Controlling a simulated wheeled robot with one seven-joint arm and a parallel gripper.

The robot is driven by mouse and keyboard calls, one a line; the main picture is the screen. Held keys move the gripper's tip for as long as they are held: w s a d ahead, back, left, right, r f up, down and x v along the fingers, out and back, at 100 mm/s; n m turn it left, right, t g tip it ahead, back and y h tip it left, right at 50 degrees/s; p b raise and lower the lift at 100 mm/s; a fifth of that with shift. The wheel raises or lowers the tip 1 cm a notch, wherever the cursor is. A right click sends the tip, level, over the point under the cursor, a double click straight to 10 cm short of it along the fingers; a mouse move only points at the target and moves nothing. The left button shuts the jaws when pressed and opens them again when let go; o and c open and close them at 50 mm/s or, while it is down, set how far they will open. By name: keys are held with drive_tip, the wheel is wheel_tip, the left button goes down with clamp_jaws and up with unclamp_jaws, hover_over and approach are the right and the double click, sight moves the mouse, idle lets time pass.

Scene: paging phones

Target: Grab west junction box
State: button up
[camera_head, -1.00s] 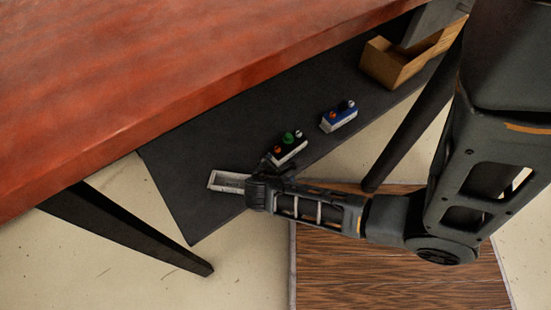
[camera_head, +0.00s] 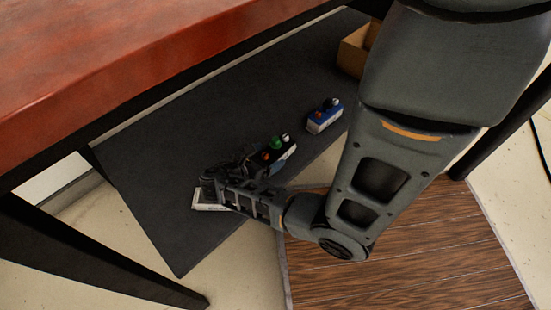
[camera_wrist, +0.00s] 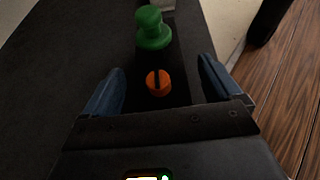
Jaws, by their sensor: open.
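A small junction box (camera_head: 288,156) with a dark top, pale side and orange, green and white knobs sits on the dark shelf (camera_head: 150,160). In the wrist view this box (camera_wrist: 176,62) lies between my two fingers, with its orange knob (camera_wrist: 158,83) nearest and its green knob (camera_wrist: 152,28) beyond. My gripper (camera_wrist: 162,75) is open around the near end of the box; contact cannot be told. In the head view my gripper (camera_head: 250,160) partly hides the box. A blue-topped box (camera_head: 322,118) with knobs stands farther right. No label tells which is west.
A pale frame or tray (camera_head: 208,206) lies at the shelf's near left, partly behind my wrist. A brown open box (camera_head: 354,52) stands at the far right. The red-brown tabletop (camera_head: 120,60) overhangs the shelf, with dark table legs at both sides.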

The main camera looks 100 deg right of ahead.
drive_tip(key=shift+x, duration=1.1)
drive_tip(key=c, duration=1.2)
